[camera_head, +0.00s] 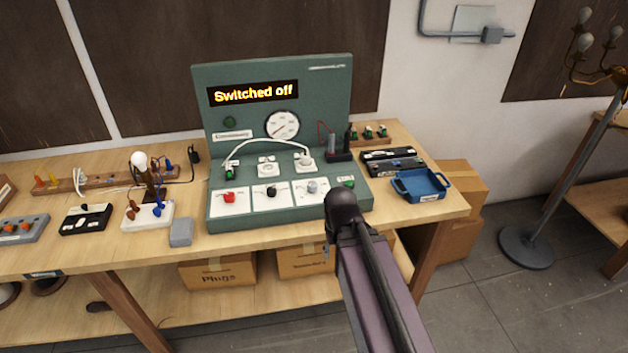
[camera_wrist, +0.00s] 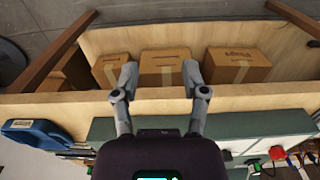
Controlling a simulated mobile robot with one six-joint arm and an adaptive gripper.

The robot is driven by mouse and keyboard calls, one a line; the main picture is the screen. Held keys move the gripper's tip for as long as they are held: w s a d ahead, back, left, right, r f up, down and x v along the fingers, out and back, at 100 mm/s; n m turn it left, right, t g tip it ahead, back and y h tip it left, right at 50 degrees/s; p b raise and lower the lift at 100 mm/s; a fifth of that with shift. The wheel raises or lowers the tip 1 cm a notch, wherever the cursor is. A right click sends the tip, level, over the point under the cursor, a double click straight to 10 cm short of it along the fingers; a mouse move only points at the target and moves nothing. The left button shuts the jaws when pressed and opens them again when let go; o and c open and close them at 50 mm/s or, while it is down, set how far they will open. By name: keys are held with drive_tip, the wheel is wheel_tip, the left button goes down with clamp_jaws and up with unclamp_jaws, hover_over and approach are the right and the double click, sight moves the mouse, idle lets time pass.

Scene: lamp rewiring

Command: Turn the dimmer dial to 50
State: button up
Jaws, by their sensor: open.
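The green control panel (camera_head: 235,130) stands on the workbench, its lit display (camera_head: 253,93) reading "Switched off". A round white gauge (camera_head: 282,124) sits below the display. On the sloped front are a red knob (camera_head: 229,197), a black knob (camera_head: 271,191) and a grey knob (camera_head: 312,186); their labels are too small to read, so I cannot tell which is the dimmer dial. The red knob also shows in the wrist view (camera_wrist: 277,153). My gripper (camera_wrist: 159,78) is open and empty, its fingers apart over the bench's front edge. My arm hides it in the head view.
A white cable (camera_head: 268,142) arches between sockets on the panel. A blue tray (camera_head: 420,186) lies right of the panel. A lamp with a bulb (camera_head: 139,161) and a small grey box (camera_head: 180,232) stand left. Cardboard boxes (camera_head: 217,271) sit on the lower shelf.

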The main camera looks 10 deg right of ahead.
drive_tip(key=shift+a, duration=0.2)
drive_tip(key=o, duration=0.3)
drive_tip(key=shift+w, duration=0.15)
drive_tip(key=shift+o, duration=0.2)
drive_tip(key=shift+w+r, duration=0.1)
drive_tip(key=shift+w, duration=0.05)
wheel_tip(320, 180, up, 14)
drive_tip(key=n+p, duration=1.4)
drive_tip(key=n, duration=0.2)
hover_over(312, 184)
drive_tip(key=shift+f, duration=0.25)
drive_tip(key=shift+f+b, duration=0.2)
drive_tip(key=shift+b, duration=0.15)
wheel_tip(312, 184, down, 13)
drive_tip(key=b, duration=1.3)
drive_tip(key=shift+f, duration=0.2)
